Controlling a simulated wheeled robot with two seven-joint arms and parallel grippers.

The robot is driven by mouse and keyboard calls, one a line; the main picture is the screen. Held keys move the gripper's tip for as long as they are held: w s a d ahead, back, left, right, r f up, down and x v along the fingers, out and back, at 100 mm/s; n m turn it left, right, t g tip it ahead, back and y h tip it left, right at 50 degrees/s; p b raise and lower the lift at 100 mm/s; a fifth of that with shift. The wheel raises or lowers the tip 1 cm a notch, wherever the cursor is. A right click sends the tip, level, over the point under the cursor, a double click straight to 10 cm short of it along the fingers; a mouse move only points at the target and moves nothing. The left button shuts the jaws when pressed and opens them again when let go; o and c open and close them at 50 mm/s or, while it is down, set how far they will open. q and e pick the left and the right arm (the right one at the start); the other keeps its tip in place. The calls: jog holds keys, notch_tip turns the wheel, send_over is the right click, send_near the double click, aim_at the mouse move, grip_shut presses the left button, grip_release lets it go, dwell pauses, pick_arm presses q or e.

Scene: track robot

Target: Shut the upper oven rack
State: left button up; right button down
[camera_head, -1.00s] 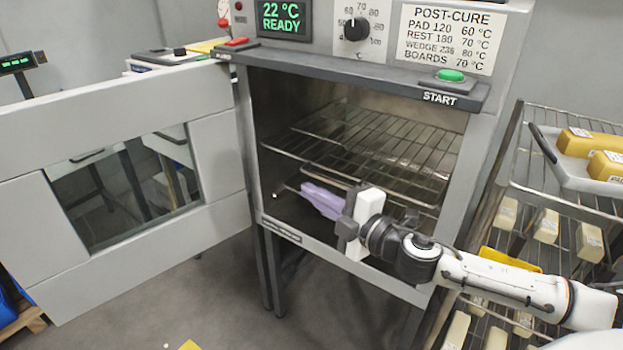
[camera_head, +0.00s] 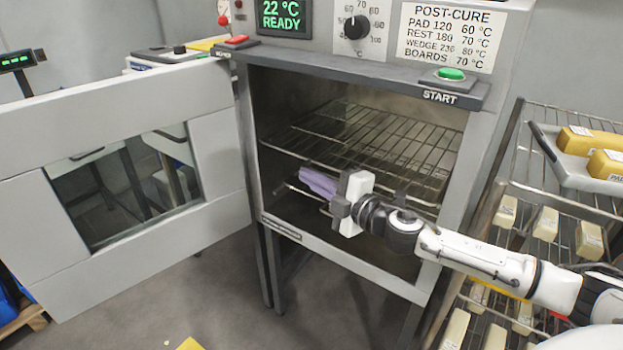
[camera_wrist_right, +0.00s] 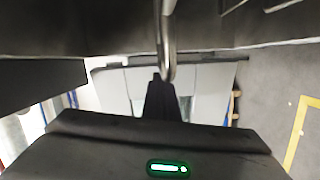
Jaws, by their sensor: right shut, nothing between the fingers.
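The oven (camera_head: 465,190) stands open, with its door (camera_head: 215,148) swung out to the left. The upper wire rack (camera_head: 350,132) lies level inside it, and its front part is partly hidden behind my right gripper. My right gripper (camera_head: 318,182) is at the oven mouth, pointing left, just below and in front of the rack. Its lavender front part shows no object held, and it is shut. In the right wrist view a metal bar (camera_wrist_right: 168,40) comes down close to the dark fingertip; I cannot tell whether they touch. My left gripper is not in view.
A wire shelf cart (camera_head: 512,185) with several yellow blocks and a tray (camera_head: 545,150) stands close to the right of the oven. The control ledge with the green START button (camera_head: 450,74) overhangs the opening. Free floor (camera_head: 225,290) lies below the door.

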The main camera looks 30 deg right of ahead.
aim_at(310, 162)
jog(key=d, duration=0.1)
jog(key=w+d, duration=0.1)
jog(key=d, duration=0.1)
jog(key=d+b, duration=0.1)
jog(key=shift+w+d, duration=0.2)
jog(key=shift+w, duration=0.2)
